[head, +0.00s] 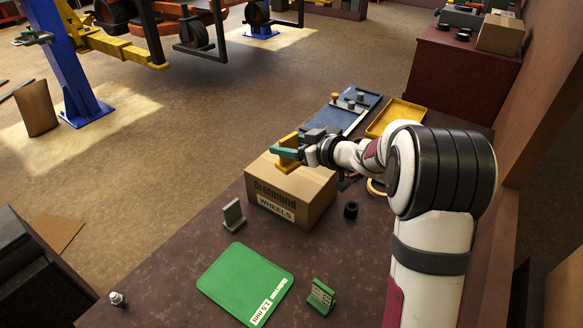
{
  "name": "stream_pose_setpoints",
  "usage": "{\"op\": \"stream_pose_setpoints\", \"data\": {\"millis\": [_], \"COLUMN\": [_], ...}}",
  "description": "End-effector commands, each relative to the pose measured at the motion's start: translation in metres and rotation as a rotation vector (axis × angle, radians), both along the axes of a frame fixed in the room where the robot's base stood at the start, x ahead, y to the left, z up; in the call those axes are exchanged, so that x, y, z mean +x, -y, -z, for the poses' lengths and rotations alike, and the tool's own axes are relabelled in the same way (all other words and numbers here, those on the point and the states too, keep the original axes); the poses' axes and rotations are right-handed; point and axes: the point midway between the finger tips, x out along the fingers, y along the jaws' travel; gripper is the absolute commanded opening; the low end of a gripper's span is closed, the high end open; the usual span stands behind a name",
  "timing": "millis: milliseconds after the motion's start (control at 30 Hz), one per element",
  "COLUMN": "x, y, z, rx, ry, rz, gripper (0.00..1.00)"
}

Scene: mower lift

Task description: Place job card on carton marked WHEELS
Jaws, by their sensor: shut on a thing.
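The carton marked WHEELS (310,190) is a brown cardboard box on the dark bench, its white label facing the front. My gripper (296,147), with teal fingers, is over the carton's top toward its back. It is shut on a yellow upright piece with a foot (286,167), which I take to be the job card. The piece is upright, with its foot at or just over the carton's top; I cannot tell whether they touch. The fingers hide part of it, and any writing on it cannot be read.
A grey stand (233,214) is left of the carton. A green mat (243,281), a green stand (321,297) and a black ring (351,210) are nearer. A blue tray (340,117) and a yellow tray (398,116) lie behind. The bench's left front is mostly clear.

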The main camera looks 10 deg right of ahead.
Motion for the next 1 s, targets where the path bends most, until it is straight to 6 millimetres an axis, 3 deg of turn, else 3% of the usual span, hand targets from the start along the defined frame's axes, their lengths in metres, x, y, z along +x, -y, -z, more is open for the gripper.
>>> {"op": "stream_pose_setpoints", "data": {"millis": [33, 133, 233, 333, 433, 733, 867, 1000], "x": [0.005, 0.01, 0.01, 0.011, 0.018, 0.066, 0.075, 0.075], "y": [0.028, 0.073, 0.103, 0.118, 0.109, 0.037, 0.025, 0.024], "z": [-0.009, -0.024, -0.034, -0.039, -0.032, 0.021, 0.032, 0.061], "rx": [-0.003, -0.001, 0.0, 0.001, 0.003, 0.002, 0.004, 0.003], "ry": [0.004, 0.002, 0.001, -0.001, -0.003, -0.004, -0.004, -0.007], "rz": [0.039, 0.105, 0.15, 0.175, 0.178, 0.176, 0.18, 0.18], "gripper": [0.11, 0.11, 0.11, 0.11, 0.11, 0.11, 0.11, 0.11]}}
